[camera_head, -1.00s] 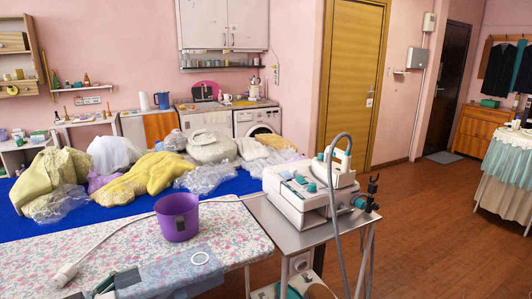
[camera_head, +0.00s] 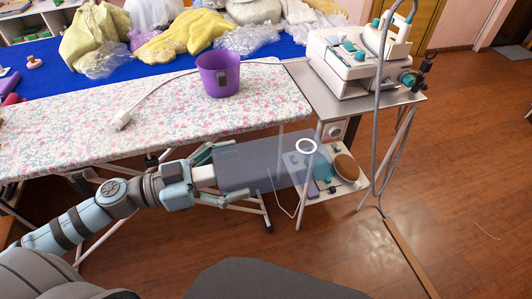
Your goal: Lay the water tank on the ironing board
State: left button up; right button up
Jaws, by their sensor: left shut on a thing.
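The water tank (camera_head: 255,165) is a translucent grey-blue box with a white ring (camera_head: 305,146) at its right end. My left gripper (camera_head: 232,173) comes in from the left and is shut on the tank's left end, one finger along each side. The tank is held about level in front of the ironing board (camera_head: 170,110), which has a floral cover. In the picture it lies just below the board's front edge, near the right end. I cannot tell its height against the board. My right gripper is not in view.
A purple bucket (camera_head: 219,75) stands on the board near its back edge. A white plug and cable (camera_head: 124,118) lie left of it. A steam station with an iron (camera_head: 352,66) stands on the metal cart at right. Garments cover the blue table behind. The board's front middle is bare.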

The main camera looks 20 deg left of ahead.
aim_at(187, 109)
jog(key=z, duration=1.25)
jog(key=i, duration=1.6)
jog(key=u, duration=3.25)
jog(key=i, duration=0.5)
jog(key=z, duration=0.1)
